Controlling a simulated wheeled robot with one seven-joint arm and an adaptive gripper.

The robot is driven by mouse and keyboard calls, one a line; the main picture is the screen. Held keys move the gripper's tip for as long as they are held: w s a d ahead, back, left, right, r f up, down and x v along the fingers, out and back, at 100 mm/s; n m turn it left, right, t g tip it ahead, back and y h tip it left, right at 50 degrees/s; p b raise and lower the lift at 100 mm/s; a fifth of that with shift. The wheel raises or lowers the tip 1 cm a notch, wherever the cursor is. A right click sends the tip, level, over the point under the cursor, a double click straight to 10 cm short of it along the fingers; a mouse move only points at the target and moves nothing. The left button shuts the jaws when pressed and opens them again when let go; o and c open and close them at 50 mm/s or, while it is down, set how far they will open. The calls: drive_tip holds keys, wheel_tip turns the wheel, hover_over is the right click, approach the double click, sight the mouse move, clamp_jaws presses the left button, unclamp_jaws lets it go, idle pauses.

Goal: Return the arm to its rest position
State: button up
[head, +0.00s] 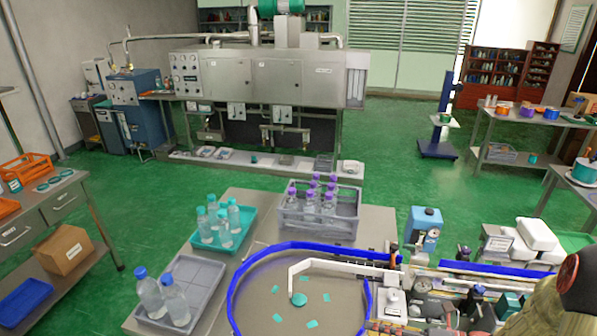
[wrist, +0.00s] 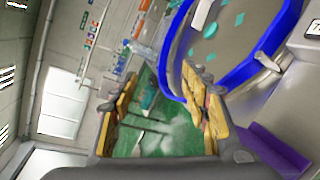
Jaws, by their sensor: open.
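My gripper (wrist: 165,80) shows in the wrist view with its two yellow-padded fingers spread apart and nothing between them. The wrist view is tilted, and the fingers point toward the blue-rimmed round table (wrist: 178,50). The gap between the fingers shows green floor beyond. In the head view I cannot make out my gripper. An olive and brown shape at the lower right edge there may be part of my arm, but I cannot tell.
The round table (head: 232,290) carries several teal pieces and a white bar (head: 335,265). A grey crate of purple-capped bottles (head: 345,222), a teal tray (head: 197,243) and a grey tray (head: 205,275) stand beside it. Machinery (head: 425,300) fills the lower right. Green floor (head: 390,165) is clear beyond.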

drive_tip(key=s+a+r+n+g+h, duration=0.35)
drive_tip(key=s+n, duration=0.25)
drive_tip(key=n, duration=0.4)
drive_tip(key=s+a+r+n+g+h, duration=0.35)
drive_tip(key=s+n, duration=0.25)
drive_tip(key=n, duration=0.4)
drive_tip(key=s+d+r+n+t+h, duration=0.3)
drive_tip(key=d+r+n+t+h, duration=0.2)
drive_tip(key=r+n, duration=0.4)
drive_tip(key=n+t+h, duration=0.1)
drive_tip(key=n+h, duration=0.1)
drive_tip(key=n, duration=0.3)
drive_tip(key=shift+s+d+r+n, duration=0.15)
drive_tip(key=shift+d+r+n, duration=0.25)
